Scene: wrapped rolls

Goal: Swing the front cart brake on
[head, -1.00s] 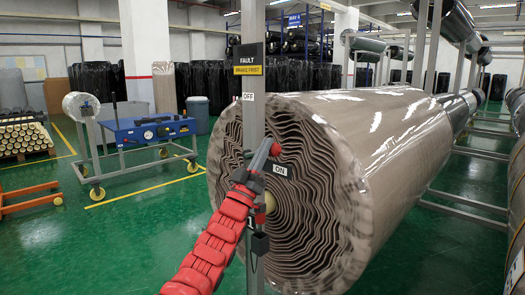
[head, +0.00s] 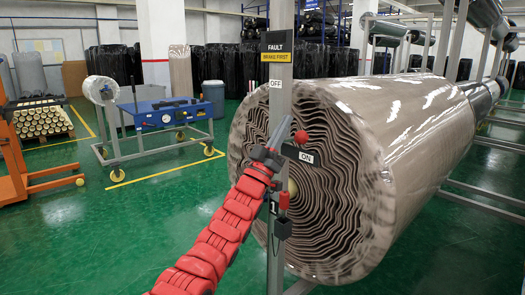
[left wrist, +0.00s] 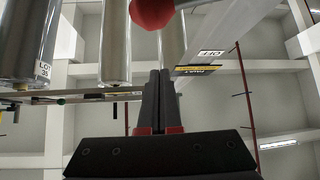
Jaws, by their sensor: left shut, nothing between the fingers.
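The brake lever's red knob (head: 301,137) sits just above the ON label (head: 307,157) on the grey post (head: 278,90). The OFF label (head: 276,85) is higher on the post, under the FAULT / BRAKE FIRST sign (head: 276,46). My left gripper (head: 286,122) is shut and empty, its fingertips close to the left of the knob; I cannot tell whether they touch the lever. In the left wrist view the knob (left wrist: 152,11) is at the top, beyond the shut fingertips (left wrist: 158,74), with the OFF label (left wrist: 211,53) to the right. My right gripper is not in view.
A large wrapped brown roll (head: 410,130) stands close behind the post. A red-topped fitting (head: 284,201) is lower on the post. A blue-topped cart (head: 165,114) and an orange frame (head: 14,160) are at left, with clear green floor between.

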